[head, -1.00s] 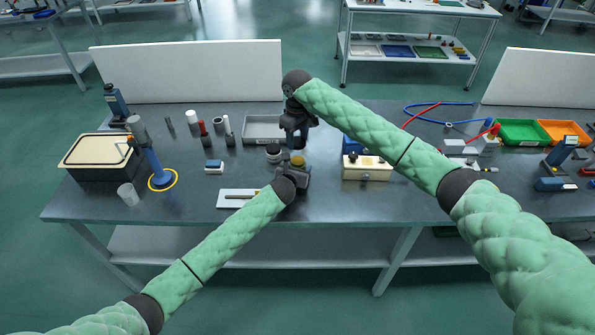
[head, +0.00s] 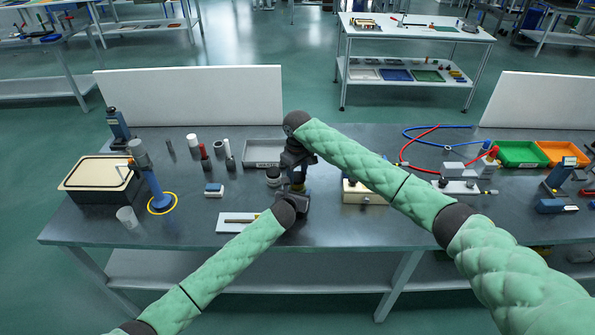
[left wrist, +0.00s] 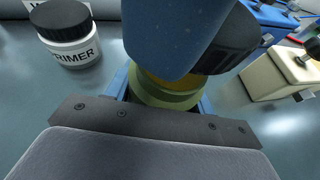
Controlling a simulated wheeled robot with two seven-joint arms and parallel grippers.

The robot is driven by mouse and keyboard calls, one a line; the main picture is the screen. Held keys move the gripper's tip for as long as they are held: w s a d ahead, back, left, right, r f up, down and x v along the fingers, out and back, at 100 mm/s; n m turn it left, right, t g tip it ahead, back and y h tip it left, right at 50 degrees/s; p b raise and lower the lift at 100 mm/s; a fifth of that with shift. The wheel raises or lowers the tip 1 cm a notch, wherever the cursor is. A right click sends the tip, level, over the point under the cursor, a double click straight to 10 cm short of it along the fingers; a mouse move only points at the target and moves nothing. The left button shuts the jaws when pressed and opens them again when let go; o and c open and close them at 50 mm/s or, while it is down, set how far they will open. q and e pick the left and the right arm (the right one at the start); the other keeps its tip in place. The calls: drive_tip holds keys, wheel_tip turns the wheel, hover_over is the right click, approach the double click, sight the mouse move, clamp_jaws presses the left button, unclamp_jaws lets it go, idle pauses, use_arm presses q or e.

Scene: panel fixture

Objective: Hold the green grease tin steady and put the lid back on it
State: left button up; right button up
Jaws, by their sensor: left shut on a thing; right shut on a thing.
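The green grease tin (left wrist: 165,98) sits between the blue fingers of my left gripper (left wrist: 162,90), which is shut on it. A yellowish band shows at its top. In the head view the tin (head: 297,187) is a small yellowish spot between my two grippers, with my left gripper (head: 298,199) low at the table. My right gripper (head: 296,174) is directly above the tin and shut. In the left wrist view its blue and dark body covers most of the tin's top. The lid is hidden there, so I cannot tell whether it touches the tin.
A white primer jar (left wrist: 68,38) with a black cap stands close by on the left. A cream box (head: 362,192) with a dark knob is to the right. A grey tray (head: 264,152) lies behind, and a white board (head: 238,221) lies in front on the left.

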sight(298, 177)
drive_tip(key=shift+f, duration=0.1)
drive_tip(key=shift+f, duration=0.8)
drive_tip(key=shift+f, duration=0.4)
idle(0.4)
drive_tip(key=shift+s+d+f, duration=0.2)
drive_tip(key=shift+f, duration=0.55)
drive_tip(key=shift+a+r, duration=0.15)
drive_tip(key=shift+r, duration=0.4)
idle(1.2)
drive_tip(key=shift+f, duration=0.15)
drive_tip(key=shift+d+f, duration=0.2)
drive_tip(key=shift+f, duration=0.25)
idle(0.7)
drive_tip(key=shift+w+a+r, duration=0.1)
drive_tip(key=shift+w+r, duration=0.05)
drive_tip(key=shift+r, duration=0.5)
idle(0.9)
